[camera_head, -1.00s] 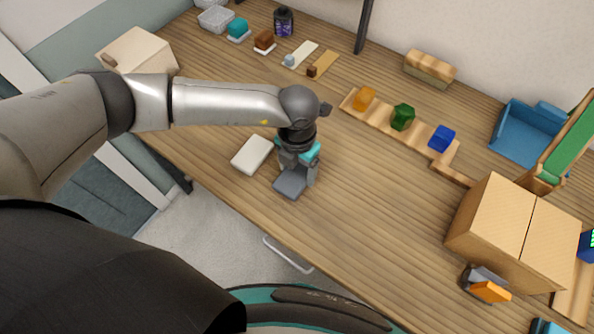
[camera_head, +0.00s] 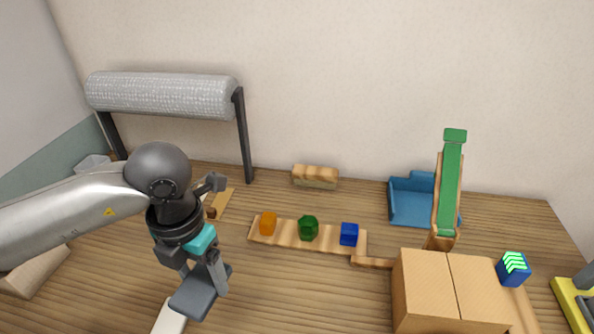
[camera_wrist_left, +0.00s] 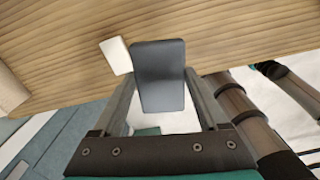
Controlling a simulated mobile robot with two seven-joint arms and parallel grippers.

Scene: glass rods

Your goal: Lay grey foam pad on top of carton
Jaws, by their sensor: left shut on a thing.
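The grey foam pad (camera_head: 197,292) is a dark, flat rectangular block. My left gripper (camera_head: 204,278) is shut on it and holds it out in front of the table's near part. The pad also shows between the two fingers in the left wrist view (camera_wrist_left: 159,76). The carton (camera_head: 440,290) is a closed tan box with a seam across its top, at the lower right of the head view. The gripper and pad are well to the left of it. Nothing lies on the visible carton top. My right gripper is not in view.
A white block (camera_head: 168,318) lies below the pad and also shows in the left wrist view (camera_wrist_left: 116,55). A wooden strip (camera_head: 283,236) bears orange, green and blue pieces. A blue tray (camera_head: 408,207) and green ramp (camera_head: 450,185) stand behind the carton. Bare table lies between pad and carton.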

